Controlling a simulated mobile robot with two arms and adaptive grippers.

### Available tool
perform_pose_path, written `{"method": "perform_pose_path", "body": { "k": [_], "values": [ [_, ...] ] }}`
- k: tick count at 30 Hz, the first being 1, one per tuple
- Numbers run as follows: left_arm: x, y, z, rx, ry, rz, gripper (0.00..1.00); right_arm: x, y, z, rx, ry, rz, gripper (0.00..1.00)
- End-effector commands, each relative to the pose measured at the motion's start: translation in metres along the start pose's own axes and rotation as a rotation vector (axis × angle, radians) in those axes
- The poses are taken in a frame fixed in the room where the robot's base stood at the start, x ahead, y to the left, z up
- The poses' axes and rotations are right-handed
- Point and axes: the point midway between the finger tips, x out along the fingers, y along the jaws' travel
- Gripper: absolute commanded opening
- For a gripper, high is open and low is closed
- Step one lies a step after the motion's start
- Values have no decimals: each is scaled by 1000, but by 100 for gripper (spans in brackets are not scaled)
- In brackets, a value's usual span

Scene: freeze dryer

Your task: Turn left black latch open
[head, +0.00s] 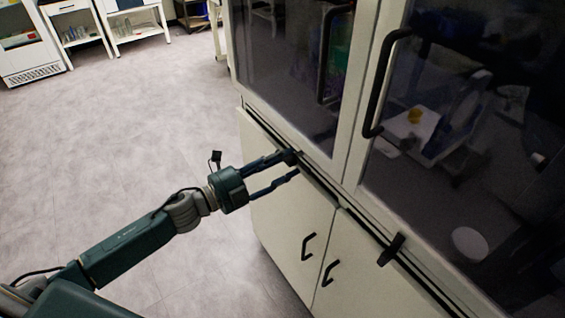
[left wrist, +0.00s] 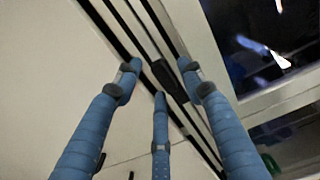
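The left black latch (left wrist: 168,77) sits on the dark horizontal rail of the white cabinet. In the wrist view it lies between and just beyond my spread fingertips. In the head view it is mostly hidden behind a fingertip. My left gripper (head: 294,165) reaches to the cabinet front at the rail, with its blue fingers apart; it also shows in the left wrist view (left wrist: 159,80). Whether a finger touches the latch is unclear. My right gripper is not in view.
A second black latch (head: 391,250) is on the same rail, further right. Glass doors with black handles (head: 384,82) are above the rail. Lower white doors have small black handles (head: 308,246). Open grey floor (head: 130,130) lies to the left.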

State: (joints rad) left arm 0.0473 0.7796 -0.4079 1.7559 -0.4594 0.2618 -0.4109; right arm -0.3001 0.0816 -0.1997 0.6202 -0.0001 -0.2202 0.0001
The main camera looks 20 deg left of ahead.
Motion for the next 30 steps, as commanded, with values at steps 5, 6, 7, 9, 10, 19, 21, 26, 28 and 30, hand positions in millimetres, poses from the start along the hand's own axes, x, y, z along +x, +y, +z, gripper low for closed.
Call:
{"method": "perform_pose_path", "body": {
  "k": [5,6,7,9,10,19,21,26,28,30],
  "values": [
    [0,0,0,-1,-1,0,40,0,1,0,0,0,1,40],
    [-2,0,0,-2,-1,0,40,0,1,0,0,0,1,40],
    [-3,0,0,-2,-1,0,40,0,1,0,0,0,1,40],
    [-10,1,0,-3,-2,2,40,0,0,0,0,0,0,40],
    [-14,1,1,-3,-2,2,40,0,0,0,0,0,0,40],
    [-72,2,0,-4,-1,4,40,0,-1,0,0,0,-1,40],
    [-85,2,0,-4,-2,5,40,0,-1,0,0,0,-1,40],
    [-107,1,0,-2,-1,2,40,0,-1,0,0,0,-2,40],
    [-114,1,0,-2,-1,2,40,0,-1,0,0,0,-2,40],
    [-118,1,0,-2,0,1,40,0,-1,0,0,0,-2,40]
  ]
}}
